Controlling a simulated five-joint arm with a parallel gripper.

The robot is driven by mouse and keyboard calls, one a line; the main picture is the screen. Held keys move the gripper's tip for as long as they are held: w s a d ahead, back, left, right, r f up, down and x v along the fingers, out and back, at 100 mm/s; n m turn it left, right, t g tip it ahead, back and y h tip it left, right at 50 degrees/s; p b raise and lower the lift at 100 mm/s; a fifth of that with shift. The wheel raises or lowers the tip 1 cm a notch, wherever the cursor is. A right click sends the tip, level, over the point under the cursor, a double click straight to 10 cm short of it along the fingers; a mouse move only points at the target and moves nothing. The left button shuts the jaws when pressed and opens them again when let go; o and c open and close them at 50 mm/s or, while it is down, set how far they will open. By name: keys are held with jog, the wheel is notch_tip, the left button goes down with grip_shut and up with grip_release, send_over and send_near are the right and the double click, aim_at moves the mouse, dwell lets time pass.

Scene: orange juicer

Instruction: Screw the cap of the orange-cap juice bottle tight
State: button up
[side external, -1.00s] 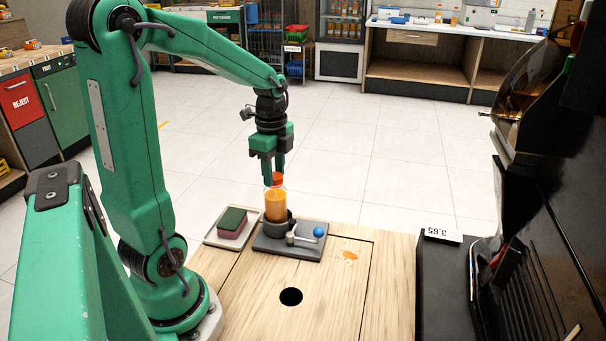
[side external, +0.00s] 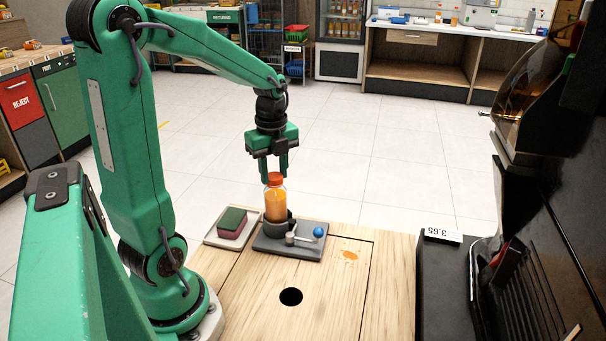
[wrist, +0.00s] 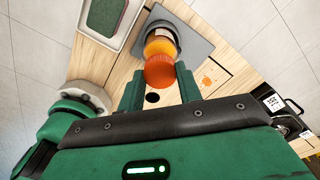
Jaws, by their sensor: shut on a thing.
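The juice bottle (side external: 275,206) is clear with orange juice inside and stands upright in a dark round holder (side external: 276,227) on a grey base plate (side external: 305,249). Its orange cap (side external: 274,179) sits on the bottle's top. My gripper (side external: 274,178) points straight down from above, with one finger on each side of the cap, shut on it. In the wrist view the cap (wrist: 160,72) shows between my fingertips (wrist: 160,84), covering part of the bottle (wrist: 160,46). The cap's thread is hidden.
A lever with a blue knob (side external: 318,232) is beside the holder. A tray (side external: 213,241) with a green-and-red sponge (side external: 232,222) lies to the left. The wooden table (side external: 245,292) has a round hole (side external: 291,297) and an orange spill (side external: 350,255). A dark machine (side external: 535,190) stands right.

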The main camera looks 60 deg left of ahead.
aim_at(276, 179)
jog(key=o, duration=1.5)
jog(key=shift+r, duration=0.1)
jog(key=shift+r, duration=2.9)
jog(key=shift+d, duration=0.1)
jog(key=shift+s+d+r+n, duration=0.1)
jog(key=shift+d+r+n, duration=0.15)
jog(key=shift+d+n, duration=0.4)
jog(key=s+d+n+t, duration=0.2)
jog(key=d+n, duration=0.2)
jog(key=n, duration=0.1)
jog(key=s+d+r+n+t, duration=0.1)
jog(key=s+d+n, duration=0.1)
jog(key=d+n, duration=0.3)
jog(key=s+d+n+t, duration=0.2)
jog(key=d+n, duration=0.3)
jog(key=n, duration=0.1)
jog(key=shift+s+r+t, duration=0.25)
jog(key=shift+t, duration=0.05)
